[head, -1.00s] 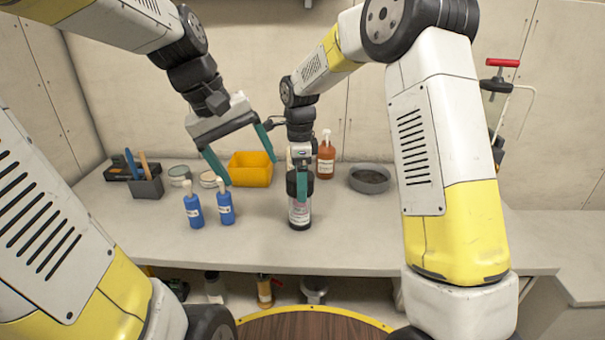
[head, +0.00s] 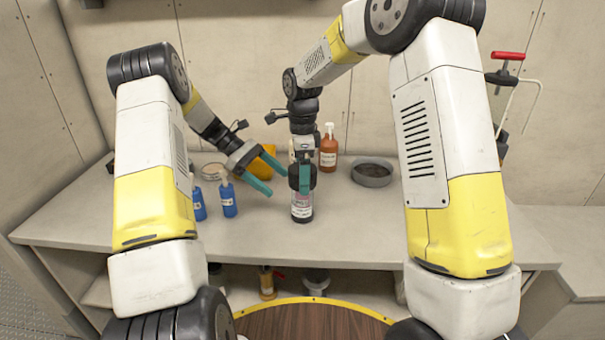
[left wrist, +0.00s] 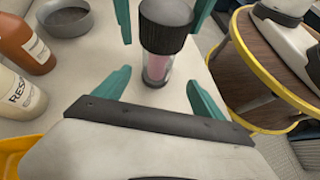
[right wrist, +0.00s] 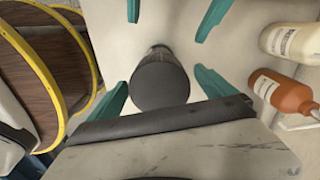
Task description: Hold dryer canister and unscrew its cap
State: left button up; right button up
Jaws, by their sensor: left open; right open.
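The dryer canister (head: 302,212) stands upright on the bench, a clear body with a label, pink inside, and a wide black cap. The cap (left wrist: 166,28) shows in the left wrist view, and from above in the right wrist view (right wrist: 160,84). My left gripper (head: 277,180) is open and empty, just left of the canister, its fingers pointing at it. My right gripper (head: 304,183) is open and points down over the canister. Its fingers stand on either side of the cap, with gaps showing in the right wrist view. The right gripper partly hides the cap in the head view.
Blue bottles (head: 228,198) stand left of the canister, near my left arm. A yellow bin (head: 262,163), an orange bottle (head: 328,150) and a grey bowl (head: 373,173) are behind. A white bottle (left wrist: 18,98) is close to the orange one. The bench front is clear.

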aim_at(299, 205)
pick_arm(q)
jog(key=f, duration=0.2)
jog(key=f+n+h, duration=0.1)
jog(key=shift+w+a, duration=0.2)
jog(key=shift+w, duration=0.1)
jog(key=shift+x, duration=4.95)
jog(key=shift+s+r, duration=0.1)
jog(key=shift+c, duration=0.2)
jog(key=c, duration=1.1)
pick_arm(e)
jog(key=shift+c, duration=0.4)
jog(key=c, duration=1.4)
pick_arm(q)
jog(key=o, duration=0.4)
pick_arm(e)
jog(key=shift+c, duration=0.8)
pick_arm(q)
grip_shut()
